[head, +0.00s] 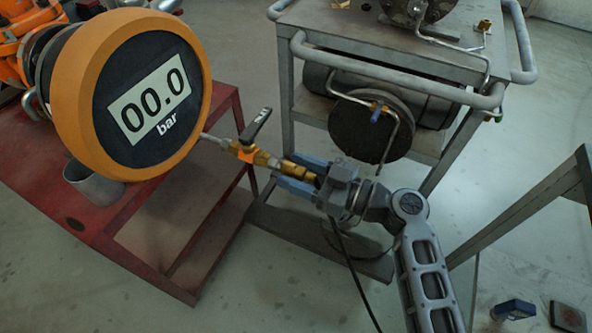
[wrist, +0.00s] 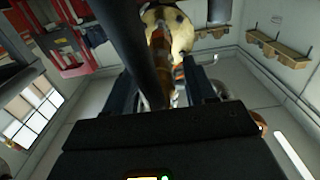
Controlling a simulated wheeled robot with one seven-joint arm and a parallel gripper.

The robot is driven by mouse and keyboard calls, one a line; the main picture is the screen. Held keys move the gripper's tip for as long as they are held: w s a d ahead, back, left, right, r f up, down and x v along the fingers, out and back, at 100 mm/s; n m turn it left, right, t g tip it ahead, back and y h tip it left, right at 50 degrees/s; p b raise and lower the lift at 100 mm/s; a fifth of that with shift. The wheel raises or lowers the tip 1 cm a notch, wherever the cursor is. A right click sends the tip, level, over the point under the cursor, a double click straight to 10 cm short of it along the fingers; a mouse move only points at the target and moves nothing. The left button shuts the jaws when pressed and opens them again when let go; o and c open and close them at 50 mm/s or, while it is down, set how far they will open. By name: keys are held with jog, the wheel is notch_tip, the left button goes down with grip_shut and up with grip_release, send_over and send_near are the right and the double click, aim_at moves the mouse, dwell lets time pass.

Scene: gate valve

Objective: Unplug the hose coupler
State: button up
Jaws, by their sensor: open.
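The brass hose coupler (head: 299,170) sits at the end of the brass fitting line that runs from the gauge, in the head view. A valve with an orange body (head: 246,151) and a black lever (head: 256,126) is just to its left. My gripper (head: 303,178) is open, with its blue fingers on either side of the coupler's right end; contact cannot be told. A black hose (head: 350,262) hangs down from behind my gripper. In the wrist view the hose (wrist: 122,35) crosses in front of my gripper (wrist: 165,88) and hides part of the coupler.
The big orange-rimmed gauge (head: 140,90) reads 00.0 bar, above a red stand (head: 150,225). A grey cart (head: 360,45) with a dark cylinder (head: 372,127) and a bent pipe stands behind my gripper. A grey sloping frame (head: 525,205) is at the right.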

aim_at(315, 179)
dwell(0.4)
grip_shut()
dwell(0.4)
jog(key=shift+b+v, duration=1.05)
jog(key=shift+v, duration=1.95)
